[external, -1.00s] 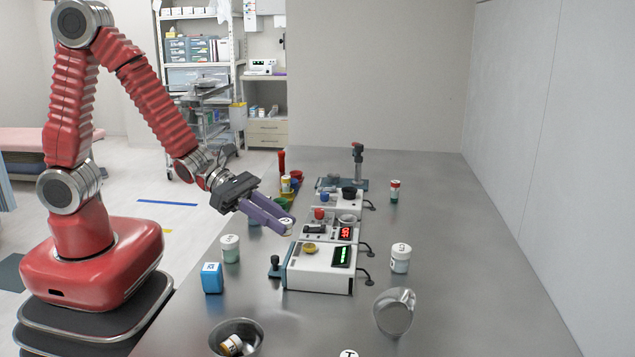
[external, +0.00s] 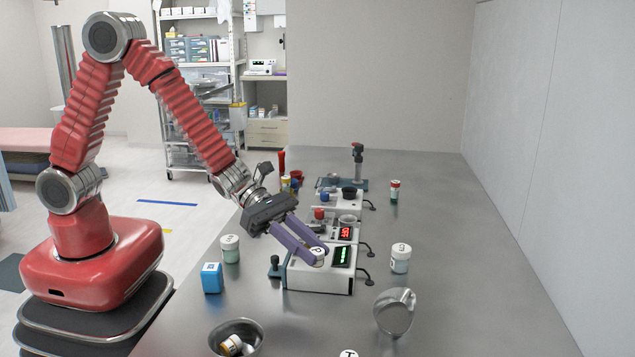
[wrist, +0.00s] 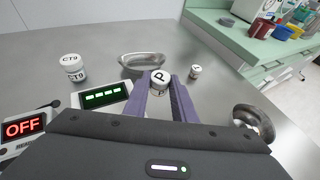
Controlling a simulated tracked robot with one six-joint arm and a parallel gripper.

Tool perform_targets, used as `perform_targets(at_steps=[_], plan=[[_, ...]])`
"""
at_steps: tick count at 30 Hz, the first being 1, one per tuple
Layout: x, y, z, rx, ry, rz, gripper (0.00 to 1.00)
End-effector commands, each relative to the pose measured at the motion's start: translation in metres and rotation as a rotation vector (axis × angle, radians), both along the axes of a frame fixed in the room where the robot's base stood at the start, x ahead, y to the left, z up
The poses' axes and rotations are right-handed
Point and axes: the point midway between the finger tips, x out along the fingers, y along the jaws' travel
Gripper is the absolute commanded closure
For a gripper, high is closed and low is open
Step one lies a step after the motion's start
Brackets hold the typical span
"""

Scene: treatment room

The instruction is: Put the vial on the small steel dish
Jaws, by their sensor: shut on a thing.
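My gripper (external: 312,252) is shut on a white-lidded vial marked P (wrist: 159,77) and holds it upright between the purple fingers. In the external view it appears over the front white unit with the green display (external: 322,275). A handled or oblong steel dish (external: 395,318) stands to the right on the table; it shows beyond the vial in the wrist view (wrist: 142,65). A round steel bowl (external: 252,345) at the front left holds an orange-and-white container. Which one is the task's dish is unclear.
A CT9 jar (external: 400,262) stands right of the units, and a T-marked vial (wrist: 195,71) stands near the front edge. The table's right side is mostly clear.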

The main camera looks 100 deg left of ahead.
Motion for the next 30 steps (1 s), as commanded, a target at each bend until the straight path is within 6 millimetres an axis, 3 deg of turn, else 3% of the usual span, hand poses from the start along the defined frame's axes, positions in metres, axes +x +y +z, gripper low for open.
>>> perform_targets(at_steps=[9, 18, 26, 30], plan=[[0.063, -0.042, 0.008, 0.001, -0.002, -0.128, 0.97], [0.114, -0.068, 0.026, 0.002, -0.002, -0.202, 0.97], [0.136, -0.07, 0.05, 0.001, -0.002, -0.21, 0.97], [0.136, -0.069, 0.049, 0.0, 0.001, -0.191, 0.97]])
